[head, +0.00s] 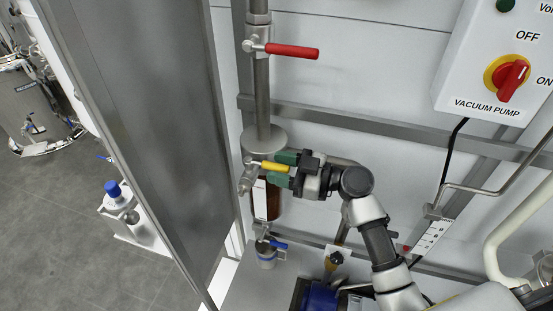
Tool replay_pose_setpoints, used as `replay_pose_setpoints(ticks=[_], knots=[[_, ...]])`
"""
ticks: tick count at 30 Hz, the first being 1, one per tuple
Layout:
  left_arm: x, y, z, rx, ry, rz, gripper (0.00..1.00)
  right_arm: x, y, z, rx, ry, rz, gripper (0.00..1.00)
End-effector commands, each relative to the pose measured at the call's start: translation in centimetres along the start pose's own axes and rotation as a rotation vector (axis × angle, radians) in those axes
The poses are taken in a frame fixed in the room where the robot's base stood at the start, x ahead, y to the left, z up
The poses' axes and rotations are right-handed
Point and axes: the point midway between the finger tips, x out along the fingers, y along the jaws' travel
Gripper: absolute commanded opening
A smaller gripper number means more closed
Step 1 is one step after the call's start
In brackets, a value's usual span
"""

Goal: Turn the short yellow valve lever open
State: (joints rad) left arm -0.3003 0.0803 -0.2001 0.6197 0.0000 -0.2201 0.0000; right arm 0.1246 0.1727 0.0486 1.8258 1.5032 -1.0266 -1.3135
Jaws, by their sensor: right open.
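The short yellow valve lever (273,166) sits below the round flange on the vertical steel pipe. It points to the right from the small valve body (250,176). My right gripper (283,168) comes in from the right with its green fingertips apart. One fingertip is above and right of the lever's end, the other below it. The lever's end lies at the gap between them. I cannot tell whether the fingers touch it. My left gripper is not in view.
A longer red lever (292,51) is higher on the same pipe. A blue-handled valve (275,243) is below. The vacuum pump switch box (497,68) is at the upper right. A tall grey panel (140,110) stands on the left, and a horizontal rail (380,126) crosses behind.

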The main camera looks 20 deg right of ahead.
Motion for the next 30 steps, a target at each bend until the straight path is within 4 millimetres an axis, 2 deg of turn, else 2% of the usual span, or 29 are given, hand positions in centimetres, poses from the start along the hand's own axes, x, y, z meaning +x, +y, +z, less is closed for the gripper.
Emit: replay_pose_setpoints(ticks=[4,12,21,30], knots=[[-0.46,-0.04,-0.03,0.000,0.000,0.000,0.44,0.88,-0.03,-0.09,-0.001,0.001,-0.001,0.45],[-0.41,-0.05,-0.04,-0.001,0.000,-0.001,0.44,0.97,-0.06,0.05,-0.001,-0.001,-0.002,0.45],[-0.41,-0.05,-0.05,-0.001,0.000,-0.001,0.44,0.94,-0.07,0.04,-0.001,-0.001,-0.002,0.00],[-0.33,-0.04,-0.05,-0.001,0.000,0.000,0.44,1.14,-0.18,0.06,-0.001,-0.001,0.000,0.00]])
